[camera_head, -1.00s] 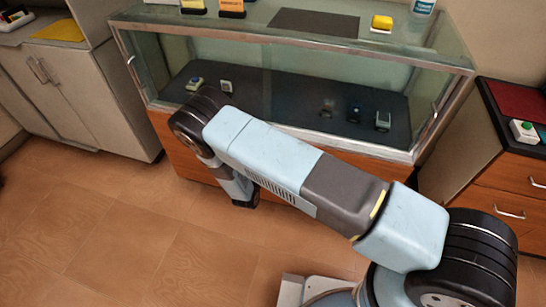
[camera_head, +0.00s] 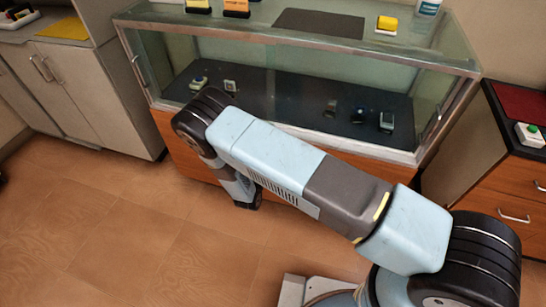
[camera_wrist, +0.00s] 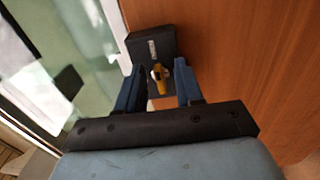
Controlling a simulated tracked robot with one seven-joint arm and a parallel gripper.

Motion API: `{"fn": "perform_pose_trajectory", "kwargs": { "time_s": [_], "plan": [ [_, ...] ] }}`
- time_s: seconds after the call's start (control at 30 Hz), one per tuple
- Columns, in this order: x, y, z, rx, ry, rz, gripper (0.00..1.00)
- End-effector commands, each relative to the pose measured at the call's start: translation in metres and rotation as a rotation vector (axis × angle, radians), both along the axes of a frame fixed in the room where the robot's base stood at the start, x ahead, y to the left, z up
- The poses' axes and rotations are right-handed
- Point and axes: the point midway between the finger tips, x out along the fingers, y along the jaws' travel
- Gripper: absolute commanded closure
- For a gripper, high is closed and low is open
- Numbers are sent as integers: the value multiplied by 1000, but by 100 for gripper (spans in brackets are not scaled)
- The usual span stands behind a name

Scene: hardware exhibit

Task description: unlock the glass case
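The glass case (camera_head: 290,152) stands in front of me, with a metal frame, dark floor panel and wooden base. In the wrist view, a black box (camera_wrist: 153,44) with a small pale label is on the wooden panel (camera_wrist: 235,60) beside the glass. A yellow key-like piece (camera_wrist: 159,78) is at its front. My gripper (camera_wrist: 159,84) has its two blue fingers apart, one on each side of this piece, with gaps showing. I cannot tell whether the piece is in the box. In the head view, my arm hides the box and fingertips.
Small items, including a square watch-like one (camera_head: 387,122), are inside the case. Cabinets stand left (camera_head: 95,90) and right (camera_head: 500,180). Open floor (camera_head: 120,240) lies front left.

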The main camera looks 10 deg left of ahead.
Motion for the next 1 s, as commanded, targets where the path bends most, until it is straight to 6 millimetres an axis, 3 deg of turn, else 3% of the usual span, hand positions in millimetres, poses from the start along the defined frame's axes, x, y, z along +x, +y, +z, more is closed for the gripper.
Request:
{"fn": "perform_pose_trajectory", "kwargs": {
  "time_s": [0.6,0.8,1.0],
  "plan": [
    [-109,8,-1,-1,2,1,64],
    [-129,10,-1,-1,1,0,64],
    [-135,10,-1,-1,1,1,64]
  ]
}}
